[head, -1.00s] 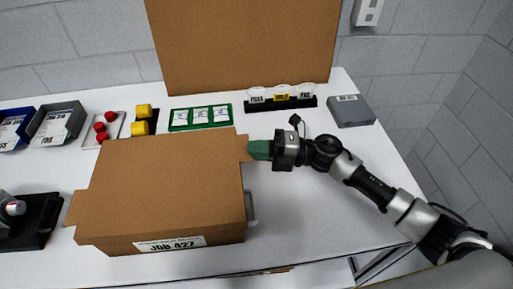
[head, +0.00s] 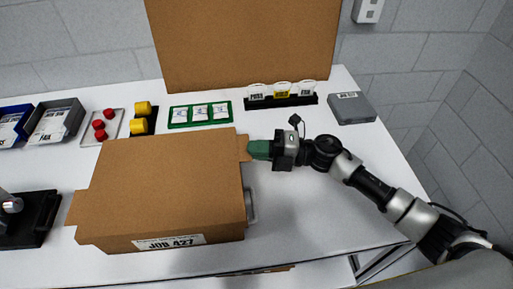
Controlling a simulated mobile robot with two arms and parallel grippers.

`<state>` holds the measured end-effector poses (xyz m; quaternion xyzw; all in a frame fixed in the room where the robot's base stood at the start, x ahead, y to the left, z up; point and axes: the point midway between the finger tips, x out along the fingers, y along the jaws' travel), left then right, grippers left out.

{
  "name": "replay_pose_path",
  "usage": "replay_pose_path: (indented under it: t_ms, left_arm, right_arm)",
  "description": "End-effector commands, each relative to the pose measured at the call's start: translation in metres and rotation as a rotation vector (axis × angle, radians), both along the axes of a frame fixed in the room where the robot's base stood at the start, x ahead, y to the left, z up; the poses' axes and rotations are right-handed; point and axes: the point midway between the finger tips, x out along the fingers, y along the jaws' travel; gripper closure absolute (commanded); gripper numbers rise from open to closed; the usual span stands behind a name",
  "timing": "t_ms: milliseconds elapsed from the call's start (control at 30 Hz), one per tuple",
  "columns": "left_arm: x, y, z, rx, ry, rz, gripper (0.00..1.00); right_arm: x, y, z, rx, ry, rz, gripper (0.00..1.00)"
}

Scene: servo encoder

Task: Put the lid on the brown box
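The brown box (head: 118,247) stands on the white table at the left of centre, with a JOB 427 label on its front. A flat brown lid (head: 165,185) with side tabs covers its top; I cannot tell whether it is fully seated. My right gripper (head: 250,149), with green fingertips, is at the lid's right tab (head: 242,148), touching or very near it. The fingers show nearly as one piece, so their gap is hidden. My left gripper is not clearly in view.
A large brown panel (head: 240,45) stands upright at the back. A black fixture (head: 30,235) is at the left edge. The table's right front is clear.

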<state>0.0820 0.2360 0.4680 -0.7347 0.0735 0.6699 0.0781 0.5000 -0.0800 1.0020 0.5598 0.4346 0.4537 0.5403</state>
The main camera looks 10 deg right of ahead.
Motion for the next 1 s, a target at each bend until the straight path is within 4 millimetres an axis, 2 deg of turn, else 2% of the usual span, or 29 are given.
replay_pose_path:
  t_ms: [167, 400, 667, 1000]
  left_arm:
    - [0.0, 0.0, -0.001, 0.0, 0.0, 0.0, 0.57]
    - [0.0, 0.0, -0.001, 0.0, 0.001, 0.0, 0.57]
    - [0.0, 0.0, -0.001, -0.001, 0.001, 0.0, 0.57]
    - [-0.001, 0.0, -0.004, -0.001, 0.001, -0.001, 0.57]
  right_arm:
    - [0.0, 0.0, 0.0, 0.001, 0.001, 0.0, 1.0]
    - [0.0, 0.0, 0.0, 0.001, 0.0, 0.0, 0.67]
    - [0.0, -0.001, -0.001, -0.001, 0.0, 0.0, 0.67]
    - [-0.004, -0.019, -0.003, -0.001, 0.0, -0.001, 0.67]
